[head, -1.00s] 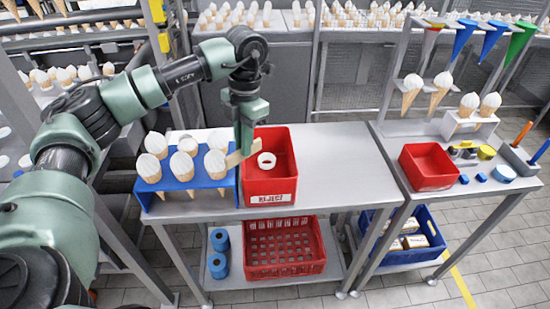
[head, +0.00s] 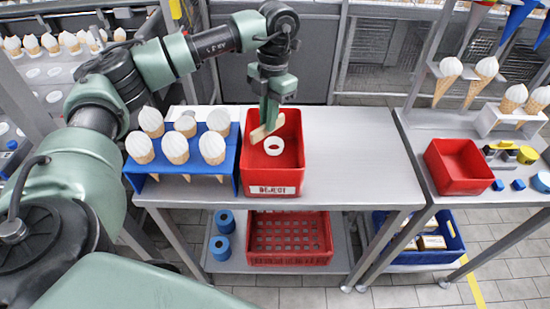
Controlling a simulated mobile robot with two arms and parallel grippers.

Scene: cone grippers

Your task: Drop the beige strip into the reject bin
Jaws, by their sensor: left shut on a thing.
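The beige strip (head: 259,134) is in my left gripper (head: 266,124), which is shut on it. The strip is tilted and shows over the back left part of the red reject bin (head: 273,191), inside its outline. The bin stands on the grey table and has a white REJECT label on its front. A white ring (head: 274,146) lies in the bin, to the right of the strip. I cannot tell how far the strip is above the bin's floor. My right gripper is not in view.
A blue rack (head: 229,169) with several white-topped cones stands just left of the bin. The table (head: 350,160) is clear to the right. Another red bin (head: 458,166) stands on the right-hand table. A red crate (head: 290,240) sits on the shelf below.

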